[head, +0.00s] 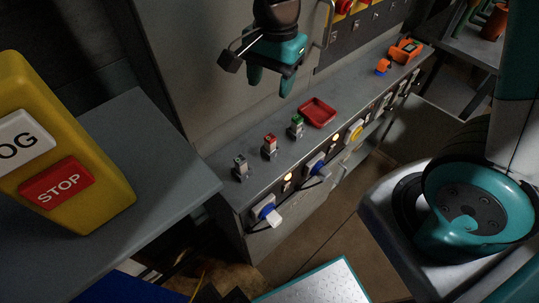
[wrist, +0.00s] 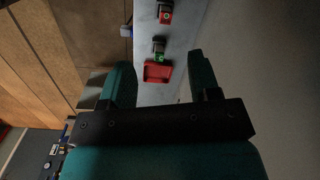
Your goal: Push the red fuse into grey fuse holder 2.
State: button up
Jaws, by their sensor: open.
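A red fuse (head: 270,140) stands at a small grey fuse holder (head: 270,153), the middle one of three in a row on the grey bench; I cannot tell how deep it sits. In the wrist view the red fuse (wrist: 166,15) is at the top edge. To its left is a grey holder with a dark top (head: 240,162); to its right is one with a green fuse (head: 297,120). No holder number is readable. My gripper (head: 271,87) is open and empty above the bench, behind the row in the head view. In the wrist view its fingers (wrist: 160,72) are spread.
A red tray (head: 317,112) lies right of the green fuse, on the grey bench (head: 345,88). Blue plugs (head: 268,212) and lit lamps line the bench front. An orange device (head: 405,51) is farther right. A yellow stop box (head: 65,150) stands at the left.

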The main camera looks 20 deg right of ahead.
aim_at(270, 137)
jog(key=f+m, duration=0.1)
jog(key=f, duration=0.4)
jog(key=w+f+m, duration=0.1)
jog(key=f, duration=0.5)
jog(key=w+d+f+m, duration=0.1)
jog(key=f, duration=0.4)
jog(key=shift+w+f+m+h, duration=0.25)
jog(key=shift+f+m+h, duration=0.1)
jog(key=shift+m+h, duration=0.05)
jog(key=shift+w+d+f+p, duration=0.1)
jog(key=shift+f+p, duration=0.3)
jog(key=shift+f, duration=1.05)
jog(key=shift+w+d+f+p, duration=0.1)
jog(key=shift+f+p, duration=0.25)
jog(key=shift+f, duration=1.1)
jog(key=shift+c, duration=0.2)
grip_shut()
